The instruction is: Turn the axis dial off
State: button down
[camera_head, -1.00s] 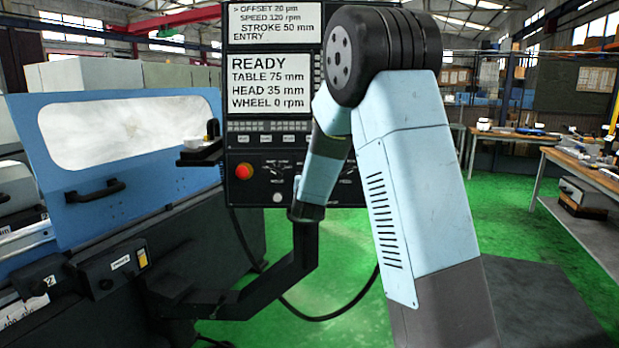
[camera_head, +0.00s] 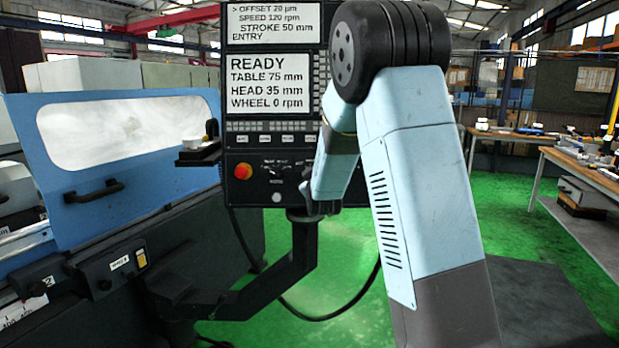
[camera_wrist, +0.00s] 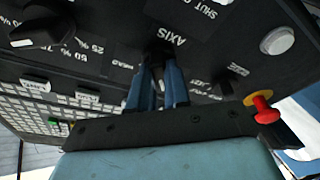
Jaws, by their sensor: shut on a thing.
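The axis dial (camera_wrist: 157,48) is a dark knob beside the white AXIS label in the wrist view. It is mostly hidden between the two blue fingers of my gripper (camera_wrist: 157,66), which are shut on it. Its pointer direction cannot be read. In the head view the dial and the fingertips are hidden or too small to make out, with my arm in front of the right part of the control panel (camera_head: 252,197).
A large black dial (camera_wrist: 42,28) and a white button (camera_wrist: 277,40) are on the panel. A red emergency button (camera_wrist: 266,110) sticks out close to my gripper's body; it also shows in the head view (camera_head: 243,171). The screen (camera_head: 268,84) reads READY, wheel 0 rpm.

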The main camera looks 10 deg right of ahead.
jog(key=shift+a+n, duration=0.2)
jog(key=shift+n, duration=0.3)
jog(key=c, duration=1.1)
grip_release()
jog(key=shift+d, duration=0.1)
jog(key=s, duration=0.9)
jog(key=s+a, duration=0.1)
jog(key=s, duration=0.3)
jog(key=shift+s+a, duration=0.1)
jog(key=shift+s, duration=0.25)
jog(key=s+r+m+g, duration=0.1)
jog(key=s+g, duration=0.3)
jog(key=s, duration=0.7)
jog(key=s+m+g+y, duration=0.1)
jog(key=s+m+g, duration=0.2)
jog(key=s, duration=0.9)
jog(key=s+r+m+g, duration=0.1)
jog(key=s+m+g, duration=0.2)
jog(key=s, duration=0.8)
jog(key=shift+s+d+r+g+y, duration=0.15)
jog(key=shift+d+r+g+y, duration=0.05)
jog(key=shift+g, duration=0.4)
jog(key=shift+s+d+r+g+y, duration=0.1)
jog(key=shift+d+r+g+y, duration=0.1)
jog(key=shift+g, duration=0.4)
